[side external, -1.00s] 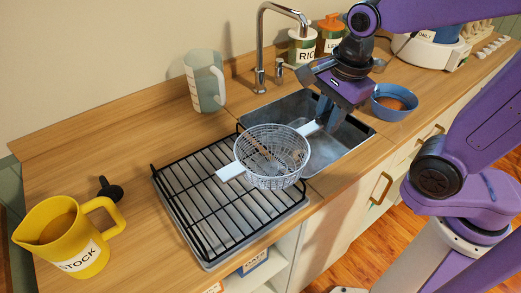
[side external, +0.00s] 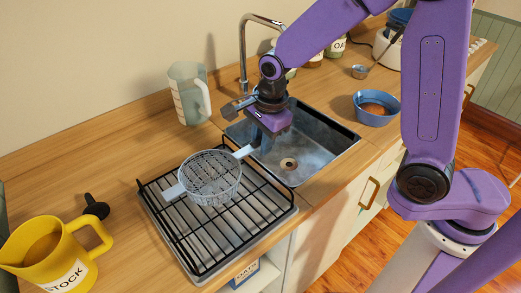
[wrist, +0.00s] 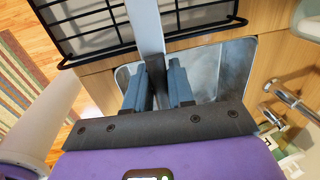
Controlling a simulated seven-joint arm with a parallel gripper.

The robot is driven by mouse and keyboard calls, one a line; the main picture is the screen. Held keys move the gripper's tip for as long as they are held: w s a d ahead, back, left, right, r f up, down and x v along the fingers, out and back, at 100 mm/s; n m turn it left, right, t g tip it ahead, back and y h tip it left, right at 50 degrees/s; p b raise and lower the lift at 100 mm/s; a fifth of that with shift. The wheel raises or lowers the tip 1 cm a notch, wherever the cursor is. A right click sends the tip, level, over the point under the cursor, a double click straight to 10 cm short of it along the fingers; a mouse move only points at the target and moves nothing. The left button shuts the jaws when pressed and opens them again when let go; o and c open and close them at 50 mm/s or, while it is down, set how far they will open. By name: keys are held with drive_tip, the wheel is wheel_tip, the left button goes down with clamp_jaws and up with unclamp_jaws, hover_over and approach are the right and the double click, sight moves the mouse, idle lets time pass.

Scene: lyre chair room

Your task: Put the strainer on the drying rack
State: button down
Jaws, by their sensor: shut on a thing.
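The strainer (side external: 210,180) is a light grey mesh basket with a long handle on one side and a short tab on the other. It is over the back half of the black wire drying rack (side external: 262,224); I cannot tell whether it touches the wires. My gripper (side external: 259,137) is shut on the long handle, at the sink side of the rack. In the wrist view the pale handle (wrist: 146,28) runs up from between the blue fingers (wrist: 159,85), and part of the rack (wrist: 90,38) shows. The basket is out of that view.
The metal sink (side external: 312,150) is right of the rack, with a tall faucet (side external: 243,60) behind. A clear measuring jug (side external: 190,95) stands behind the rack. A yellow stock pitcher (side external: 52,255) and a black object (side external: 96,207) are to its left. A blue bowl (side external: 375,108) stands beyond the sink.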

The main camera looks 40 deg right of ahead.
drive_tip(key=shift+w+a+f, duration=0.1)
drive_tip(key=shift+w+f, duration=0.15)
drive_tip(key=shift+f, duration=1.55)
drive_tip(key=c, duration=1)
unclamp_jaws()
drive_tip(key=shift+f, duration=0.15)
drive_tip(key=r, duration=0.4)
drive_tip(key=s+r, duration=0.1)
drive_tip(key=r, duration=0.3)
drive_tip(key=s+r, duration=0.1)
drive_tip(key=r, duration=0.3)
